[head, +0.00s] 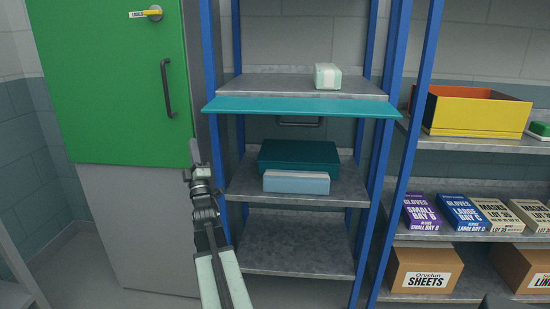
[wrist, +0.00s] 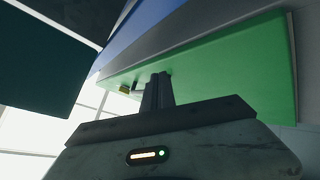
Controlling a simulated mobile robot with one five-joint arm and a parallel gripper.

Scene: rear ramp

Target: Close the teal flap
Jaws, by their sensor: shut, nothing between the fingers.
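The teal flap (head: 300,106) stands out roughly level from the front of the blue-posted rack, at the height of its upper shelf. A dark bar handle (head: 298,123) shows just below it. My gripper (head: 193,148) points up, left of the flap and lower than it, in front of the green door's right edge. In the wrist view my gripper's fingers (wrist: 158,80) are together and empty. A dark teal panel (wrist: 40,70) fills the left of that view; I cannot tell surely that it is the flap.
The green door (head: 115,80) with a dark handle and yellow latch is at left. A pale box (head: 327,76) sits on the upper shelf. A dark teal box (head: 298,156) and a light blue box (head: 296,182) sit below. The lowest shelf (head: 300,245) is bare.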

